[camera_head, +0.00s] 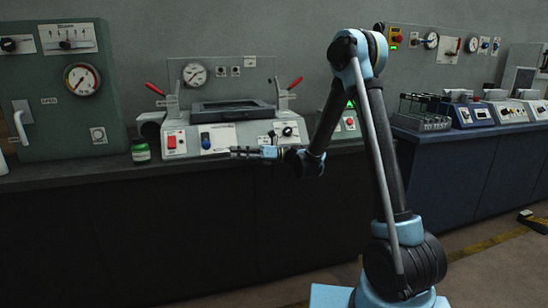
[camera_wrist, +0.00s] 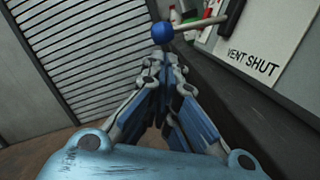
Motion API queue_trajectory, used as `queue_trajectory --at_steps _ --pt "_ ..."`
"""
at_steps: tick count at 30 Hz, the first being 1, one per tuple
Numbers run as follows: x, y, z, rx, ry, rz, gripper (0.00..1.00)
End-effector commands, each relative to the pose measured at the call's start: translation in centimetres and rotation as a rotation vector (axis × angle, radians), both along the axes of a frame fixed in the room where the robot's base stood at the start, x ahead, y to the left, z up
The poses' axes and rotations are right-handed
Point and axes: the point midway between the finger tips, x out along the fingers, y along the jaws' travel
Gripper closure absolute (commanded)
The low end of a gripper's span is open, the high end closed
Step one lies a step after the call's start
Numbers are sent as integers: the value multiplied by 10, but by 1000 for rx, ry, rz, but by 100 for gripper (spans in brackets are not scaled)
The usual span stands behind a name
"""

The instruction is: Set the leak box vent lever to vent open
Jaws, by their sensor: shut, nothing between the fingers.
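The leak box (camera_head: 225,136) is a grey bench unit with a sloped front panel, a gauge above and red-handled clamps at its sides. Its vent lever shows in the wrist view as a pale rod with a blue ball (camera_wrist: 162,33) at its end. A blue part (camera_head: 206,140) on the box front in the head view looks like that ball. A label (camera_wrist: 253,62) reading VENT SHUT is right of the lever. My gripper (camera_head: 236,152) is shut and empty in front of the panel, pointing left. Its fingertips (camera_wrist: 165,56) appear just below the ball; I cannot tell whether they touch.
A red switch (camera_head: 172,142) is on the panel's left. A green-lidded jar (camera_head: 140,152) stands on the bench edge beside the box. A green cabinet (camera_head: 62,90) stands at left. Blue instruments and a rack (camera_head: 424,112) are on the right bench. Floor in front is clear.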

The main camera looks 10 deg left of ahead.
Motion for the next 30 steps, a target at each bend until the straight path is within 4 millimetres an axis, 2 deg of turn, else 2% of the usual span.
queue_trajectory --at_steps 3,18,24,30 --pt "11 -22 -4 0 1 -5 100" --pt "49 -106 -18 0 -1 -5 100" --pt "59 -128 -22 0 0 -1 100" --pt "62 -136 -23 0 0 -1 100"
